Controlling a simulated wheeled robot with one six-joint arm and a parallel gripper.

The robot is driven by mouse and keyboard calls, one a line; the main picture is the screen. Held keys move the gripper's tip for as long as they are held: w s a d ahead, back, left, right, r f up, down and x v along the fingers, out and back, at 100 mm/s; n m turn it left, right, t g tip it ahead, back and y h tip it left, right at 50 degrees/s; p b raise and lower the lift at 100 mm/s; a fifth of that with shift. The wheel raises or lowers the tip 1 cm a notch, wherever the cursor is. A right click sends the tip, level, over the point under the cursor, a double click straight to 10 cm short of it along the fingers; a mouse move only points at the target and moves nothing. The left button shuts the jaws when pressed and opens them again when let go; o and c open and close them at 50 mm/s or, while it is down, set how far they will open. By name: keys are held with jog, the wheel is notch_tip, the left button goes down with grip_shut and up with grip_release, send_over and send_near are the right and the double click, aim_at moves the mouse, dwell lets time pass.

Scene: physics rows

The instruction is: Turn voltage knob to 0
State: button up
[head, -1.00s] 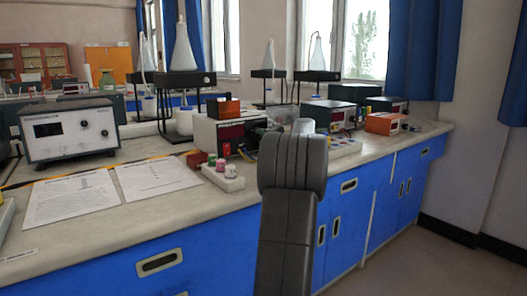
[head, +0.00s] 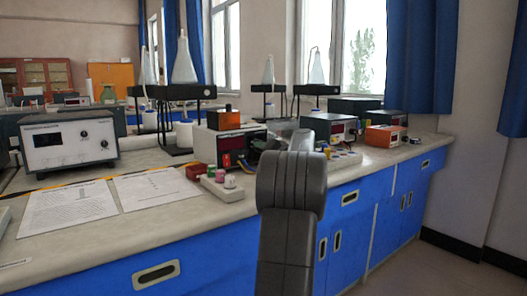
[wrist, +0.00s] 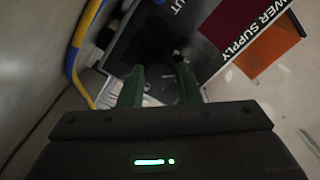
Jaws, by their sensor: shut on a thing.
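A power supply with a dark front (wrist: 215,22) fills the top of the wrist view, with a maroon "POWER SUPPLY" label. In the head view what looks like the same unit (head: 238,146) stands on the bench, partly behind my arm. My gripper (wrist: 160,72) has two green fingers reaching to the dark front. They are closed on a dark, knob-like part between their tips. Its pointer and scale markings are too dark to read. In the head view my arm hides the gripper and the knob.
An orange box (head: 223,120) sits on top of the unit. A white strip with coloured terminals (head: 222,185) and paper sheets (head: 155,188) lie on the bench to the left. Yellow and blue cables (wrist: 82,45) run close beside the fingers. Other instruments (head: 384,136) stand to the right.

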jog(key=shift+f, duration=0.1)
jog(key=o, duration=1)
jog(key=shift+c, duration=0.2)
jog(key=shift+s, duration=0.1)
jog(key=p+v, duration=0.2)
jog(key=v, duration=1)
jog(key=shift+s+d, duration=0.1)
jog(key=shift+d, duration=0.05)
jog(key=shift+s+d, duration=0.35)
jog(key=shift+s, duration=0.2)
